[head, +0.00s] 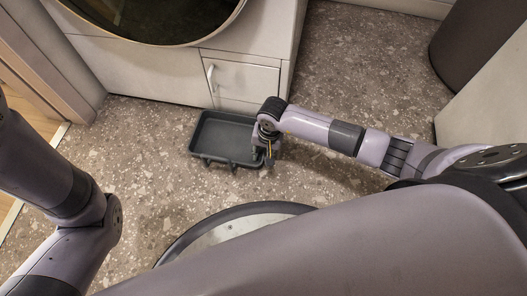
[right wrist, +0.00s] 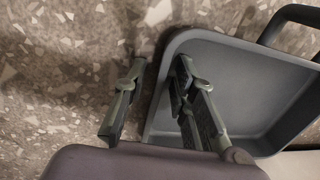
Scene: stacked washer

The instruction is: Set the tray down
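The tray (head: 225,137) is dark grey-green, rectangular and shallow, with handles. It appears to lie level on the speckled floor in front of the washer. My right gripper (head: 266,155) is at the tray's right edge. In the right wrist view, the gripper (right wrist: 158,68) is open. One finger is outside the tray (right wrist: 248,75) and the other is over its inside, with the rim between them. Gaps show between the fingers and the rim. My left arm shows at the left of the head view, but its gripper is out of the picture.
The washer (head: 150,65) stands behind the tray, with a round dark door and a small lower panel (head: 242,80) with a handle. A dark round bin-like object (head: 480,45) stands at the top right. Speckled floor (head: 350,60) is clear right of the washer.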

